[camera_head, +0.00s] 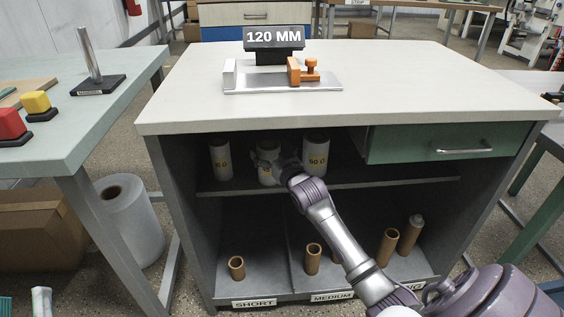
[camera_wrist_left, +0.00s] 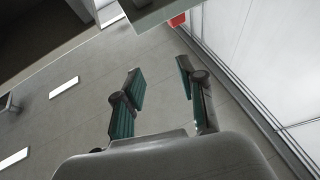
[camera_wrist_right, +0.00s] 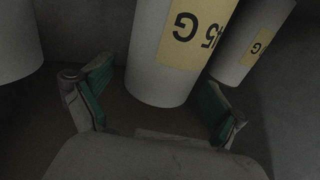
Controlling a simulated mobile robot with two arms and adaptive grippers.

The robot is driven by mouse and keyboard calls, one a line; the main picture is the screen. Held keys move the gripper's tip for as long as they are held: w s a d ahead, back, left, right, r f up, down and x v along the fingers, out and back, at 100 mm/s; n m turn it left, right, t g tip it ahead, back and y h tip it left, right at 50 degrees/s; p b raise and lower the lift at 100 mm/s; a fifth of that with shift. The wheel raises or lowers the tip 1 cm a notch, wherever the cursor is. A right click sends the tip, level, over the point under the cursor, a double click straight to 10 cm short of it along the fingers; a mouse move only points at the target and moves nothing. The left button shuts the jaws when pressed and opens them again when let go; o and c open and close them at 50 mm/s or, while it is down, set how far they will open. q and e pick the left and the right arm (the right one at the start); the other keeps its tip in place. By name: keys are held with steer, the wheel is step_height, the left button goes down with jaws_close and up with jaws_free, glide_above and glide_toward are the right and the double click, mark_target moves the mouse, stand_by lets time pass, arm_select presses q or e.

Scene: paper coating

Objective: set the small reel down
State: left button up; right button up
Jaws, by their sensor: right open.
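Three white reels with yellow labels stand upright in a row on the cabinet's upper shelf: a left reel (camera_head: 220,160), a middle reel (camera_head: 267,178) and a right reel (camera_head: 316,150). The middle reel also shows in the right wrist view (camera_wrist_right: 170,75), its label reading 45 G. My right gripper (camera_wrist_right: 155,85) is open, with one finger on each side of this reel and a gap at the left finger. In the head view the right gripper (camera_head: 277,163) partly hides that reel. My left gripper (camera_wrist_left: 160,72) is open and empty above the floor.
The shelf (camera_head: 400,176) has free room right of the reels, below a green drawer (camera_head: 445,146). Brown cores (camera_head: 237,267) stand in the lower bays. A 120 MM sign (camera_head: 274,38) and a metal fixture (camera_head: 300,84) stand on the tabletop.

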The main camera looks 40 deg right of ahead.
steer(key=s+a+p, duration=0.2)
steer(key=s+p, duration=0.1)
steer(key=s, duration=0.7)
arm_select(q)
step_height(320, 180, down, 11)
steer(key=a+g+y, duration=0.1)
steer(key=g+y, duration=0.1)
steer(key=g, duration=0.5)
steer(key=shift+w+a+f+g+y, duration=0.2)
steer(key=shift+w+a+g+y, duration=0.1)
steer(key=shift+w, duration=0.05)
arm_select(e)
steer(key=s+a+n+g+y, duration=0.1)
steer(key=s+a+n+y, duration=0.1)
steer(key=s+a, duration=0.5)
steer(key=s+a+n+g+y, duration=0.1)
steer(key=s+a+y, duration=0.3)
steer(key=a, duration=1.3)
steer(key=s+n, duration=0.1)
steer(key=s, duration=0.2)
steer(key=shift+s+a+r+g, duration=0.2)
steer(key=shift+r+g, duration=0.2)
steer(key=shift+f, duration=0.1)
